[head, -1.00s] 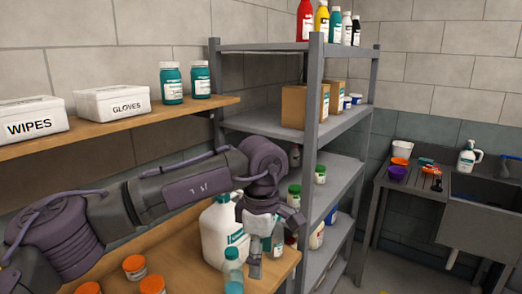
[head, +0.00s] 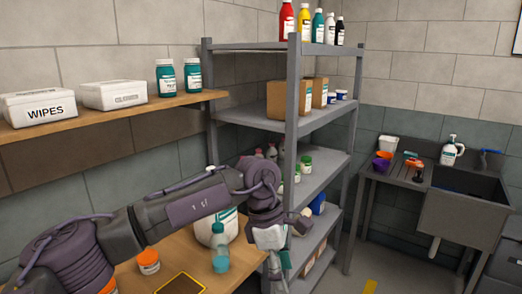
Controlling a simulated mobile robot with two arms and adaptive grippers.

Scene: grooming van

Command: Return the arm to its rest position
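My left arm comes in from the left and reaches across the wooden bench. My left gripper (head: 280,266) hangs at the arm's end, in front of the grey shelf rack and right of the white jug (head: 205,231). I see nothing held in it, but its fingers are too small and overlapped to tell whether they are open. A clear teal bottle (head: 221,253) stands on the bench just left of the gripper, apart from it in the picture. My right gripper is out of view.
The bench (head: 200,258) also holds orange-lidded jars (head: 148,262) and a dark yellow-edged panel (head: 181,284). The grey rack (head: 292,120) stands close behind the gripper. A wall shelf (head: 120,113) with boxes is above the arm. A sink (head: 465,195) is at right.

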